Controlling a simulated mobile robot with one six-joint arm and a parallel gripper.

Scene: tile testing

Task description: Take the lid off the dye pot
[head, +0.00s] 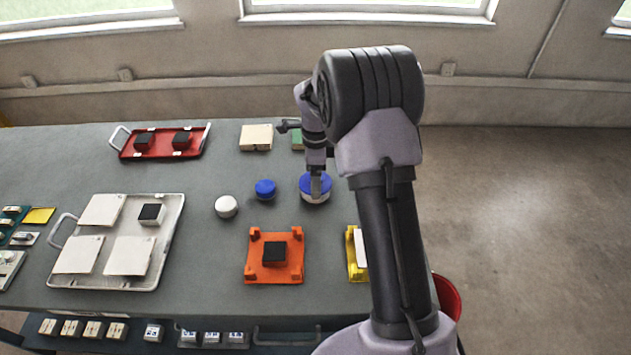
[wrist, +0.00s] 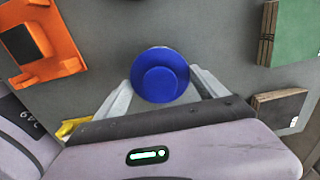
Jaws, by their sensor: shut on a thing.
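The dye pot (head: 316,198) is a small white round pot on the grey table, partly hidden by my gripper. Its blue lid (head: 306,182) is above it; I cannot tell whether the two are touching. In the wrist view the lid (wrist: 160,83) is a round blue disc with a raised round knob. My gripper (head: 318,190) points down at the lid from above. In the wrist view its fingers (wrist: 160,97) are shut on the lid, one on each side. The pot is hidden there.
A blue round piece (head: 265,189) and a white round pot (head: 226,207) stand left of the lid. An orange holder (head: 287,275) with a black block and a yellow holder (head: 352,262) are nearer. A metal tray (head: 105,284) and red tray (head: 165,155) are left.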

